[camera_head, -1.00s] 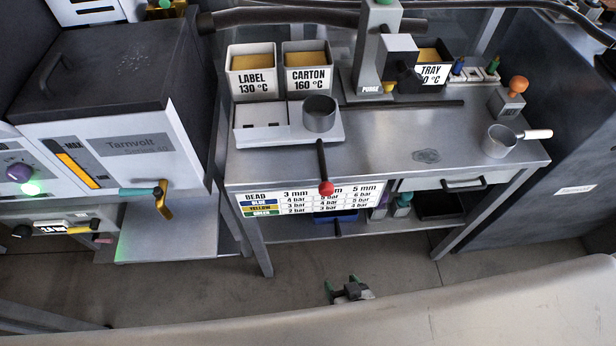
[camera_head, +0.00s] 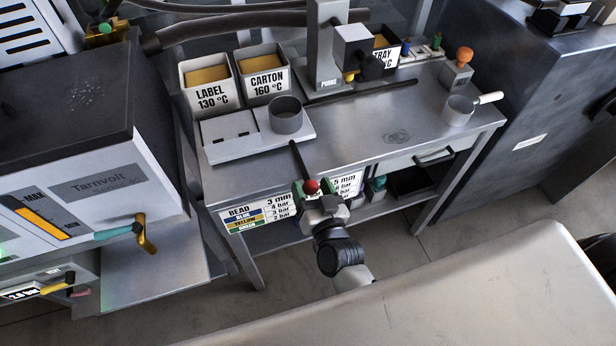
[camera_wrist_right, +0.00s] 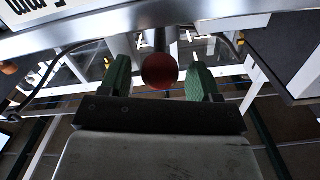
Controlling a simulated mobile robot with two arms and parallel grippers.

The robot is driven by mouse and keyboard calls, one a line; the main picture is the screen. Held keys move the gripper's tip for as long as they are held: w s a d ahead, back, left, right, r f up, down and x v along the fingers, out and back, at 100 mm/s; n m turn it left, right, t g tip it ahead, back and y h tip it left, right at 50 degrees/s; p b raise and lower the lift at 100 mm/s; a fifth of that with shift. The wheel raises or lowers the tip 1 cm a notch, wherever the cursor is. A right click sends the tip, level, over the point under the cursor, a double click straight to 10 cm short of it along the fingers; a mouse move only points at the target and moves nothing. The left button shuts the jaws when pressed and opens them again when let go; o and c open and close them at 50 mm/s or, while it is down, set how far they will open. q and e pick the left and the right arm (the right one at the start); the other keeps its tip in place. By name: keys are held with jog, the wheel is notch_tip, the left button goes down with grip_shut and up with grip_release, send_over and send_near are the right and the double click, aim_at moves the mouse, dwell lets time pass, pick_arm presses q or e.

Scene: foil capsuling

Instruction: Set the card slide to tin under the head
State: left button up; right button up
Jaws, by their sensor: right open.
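The pale slide plate (camera_head: 258,140) lies on the bench with a flat two-part block on its left and a grey round tin (camera_head: 285,115) on its right. A dark rod runs forward from it to a red knob (camera_head: 311,186) at the bench's front edge. The dark head (camera_head: 354,48) hangs from a post behind and to the right of the tin. My right gripper (camera_head: 310,190) is open at the knob. In the right wrist view the red knob (camera_wrist_right: 160,71) shows between the green fingers (camera_wrist_right: 158,84), with gaps on both sides. My left gripper is not in view.
Bins marked LABEL (camera_head: 209,88) and CARTON (camera_head: 263,76) stand behind the plate. A white-handled pan (camera_head: 460,110) and an orange-knobbed stamp (camera_head: 457,70) are at the right. A bead chart (camera_head: 258,212) hangs below the front edge. The Tarnvolt machine (camera_head: 90,170) is at left.

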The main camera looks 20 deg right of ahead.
jog(key=shift+w, duration=1.25)
grip_shut()
jog(key=shift+d, duration=0.55)
jog(key=d, duration=1.5)
jog(key=shift+w+p, duration=0.25)
jog(key=shift+p, duration=0.05)
grip_release()
jog(key=shift+a, duration=0.1)
